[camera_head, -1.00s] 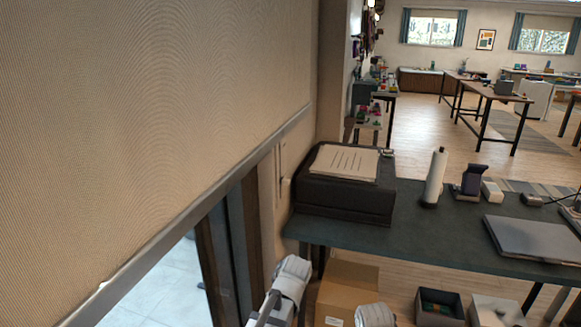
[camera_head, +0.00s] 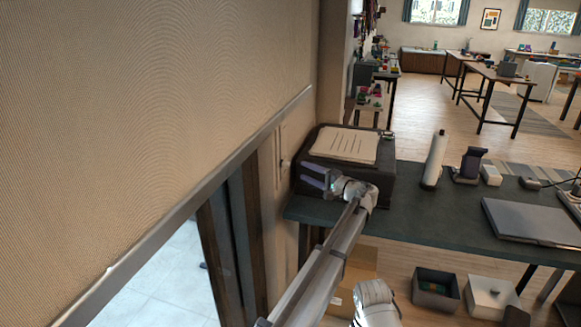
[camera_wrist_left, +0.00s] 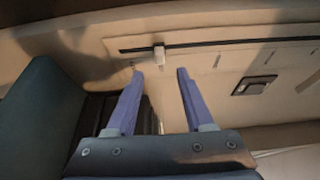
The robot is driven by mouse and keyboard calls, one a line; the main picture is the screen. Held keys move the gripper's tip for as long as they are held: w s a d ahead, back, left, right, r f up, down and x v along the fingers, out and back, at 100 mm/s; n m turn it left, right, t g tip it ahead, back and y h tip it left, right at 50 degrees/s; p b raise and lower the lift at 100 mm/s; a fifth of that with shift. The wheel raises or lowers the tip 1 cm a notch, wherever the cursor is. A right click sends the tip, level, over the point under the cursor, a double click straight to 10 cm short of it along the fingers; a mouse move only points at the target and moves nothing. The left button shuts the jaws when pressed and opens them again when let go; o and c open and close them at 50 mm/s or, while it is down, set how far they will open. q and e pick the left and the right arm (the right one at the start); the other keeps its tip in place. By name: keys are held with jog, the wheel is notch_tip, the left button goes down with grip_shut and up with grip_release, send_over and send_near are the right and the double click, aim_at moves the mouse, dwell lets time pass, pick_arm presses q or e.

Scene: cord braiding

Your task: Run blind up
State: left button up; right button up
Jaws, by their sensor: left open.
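The beige blind (camera_head: 160,90) fills the left of the head view, partly lowered over a window. Its grey bottom rail (camera_head: 200,193) runs across above the uncovered glass. A small pale knob (camera_head: 284,163) is on the wall beside the blind; in the left wrist view a pale slider knob (camera_wrist_left: 159,55) sits on a dark slotted track (camera_wrist_left: 220,44). My left gripper (camera_head: 304,175) is open and empty, its purple fingers pointing at the wall. In the wrist view the knob shows just beyond the gap between the fingertips (camera_wrist_left: 160,74), apparently untouched. My right gripper is not in view.
A dark box (camera_head: 375,188) with paper on top stands on the table (camera_head: 420,225) close behind my left gripper. A white bottle (camera_head: 434,160) and a laptop (camera_head: 535,222) are farther right. A dark wall fitting (camera_wrist_left: 254,86) is near the track.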

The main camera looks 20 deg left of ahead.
aim_at(289, 165)
pick_arm(q)
jog(key=shift+x, duration=3.9)
grip_shut()
